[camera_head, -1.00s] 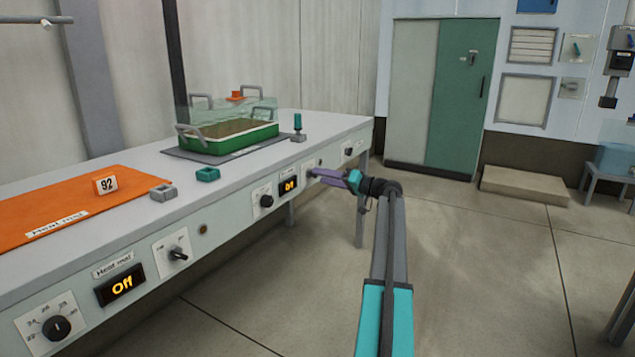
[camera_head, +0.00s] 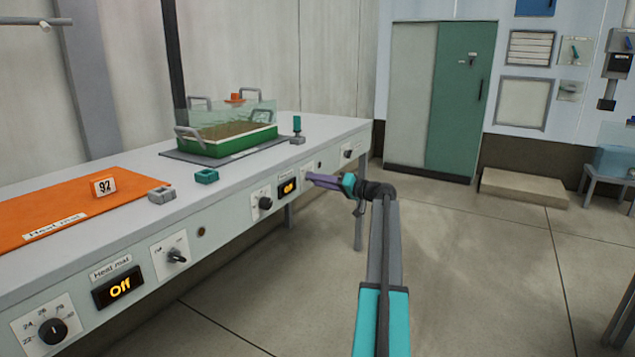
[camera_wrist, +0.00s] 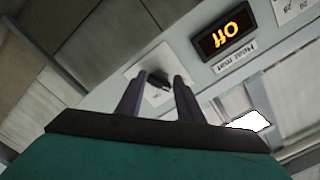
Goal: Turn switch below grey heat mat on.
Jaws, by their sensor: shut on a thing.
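In the wrist view a display (camera_wrist: 226,36) appears upside down and reads Off. My gripper (camera_head: 311,179) is at the front panel just right of that display, hiding most of the switch in the head view. In the wrist view the dark switch knob (camera_wrist: 158,81) sits between my two fingertips, and my gripper is shut on it.
The orange heat mat (camera_head: 75,206) lies nearer, with its own Off display (camera_head: 119,287), switch (camera_head: 176,255) and dial (camera_head: 52,331) below. Another knob (camera_head: 347,153) is farther right on the panel. The floor right of the bench is open.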

